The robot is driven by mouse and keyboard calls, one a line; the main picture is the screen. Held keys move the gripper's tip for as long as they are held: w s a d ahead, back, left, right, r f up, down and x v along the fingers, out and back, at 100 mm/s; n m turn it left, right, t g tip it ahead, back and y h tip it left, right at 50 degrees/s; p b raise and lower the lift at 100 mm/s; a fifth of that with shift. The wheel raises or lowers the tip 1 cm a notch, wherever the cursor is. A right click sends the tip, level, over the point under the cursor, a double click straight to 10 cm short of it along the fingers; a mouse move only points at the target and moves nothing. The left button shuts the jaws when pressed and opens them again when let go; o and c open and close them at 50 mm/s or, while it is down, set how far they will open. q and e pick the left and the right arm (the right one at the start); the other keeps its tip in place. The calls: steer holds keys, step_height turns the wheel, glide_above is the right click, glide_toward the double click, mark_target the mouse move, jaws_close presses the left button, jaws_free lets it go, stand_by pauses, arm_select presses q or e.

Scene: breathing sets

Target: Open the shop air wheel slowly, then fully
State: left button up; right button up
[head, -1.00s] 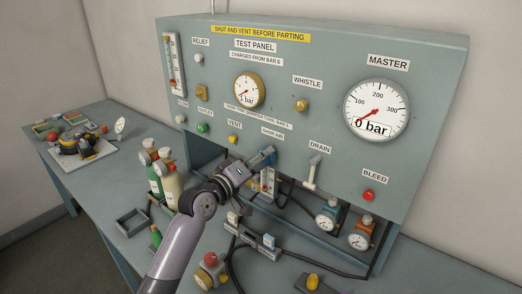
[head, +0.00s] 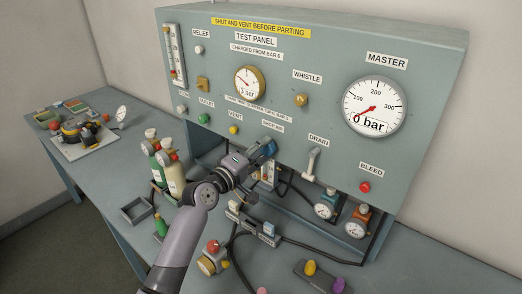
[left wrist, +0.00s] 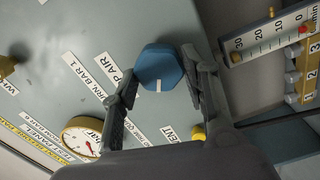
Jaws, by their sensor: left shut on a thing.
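The shop air wheel (left wrist: 160,68) is a blue faceted knob with a white mark on its rim. In the left wrist view it sits between the two fingers of my left gripper (left wrist: 162,80), which is shut on it. In the head view my left gripper (head: 258,154) reaches the panel just below the SHOP AIR label (head: 272,126) and partly covers the wheel. The brass-rimmed test panel gauge (head: 249,82) shows a bar figure too small to read surely, perhaps 3 or 5. My right gripper is not in view.
The master gauge (head: 374,107) reads 0 bar. A yellow vent knob (head: 233,130), a green outlet knob (head: 204,118) and a drain lever (head: 312,163) are nearby on the panel. Bottles (head: 173,172), hoses and small regulators (head: 326,205) crowd the bench below.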

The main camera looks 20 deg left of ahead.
arm_select(q)
steer(key=o, duration=1.1)
steer(key=shift+o, duration=0.2)
steer(key=v, duration=1.2)
stand_by(1.2)
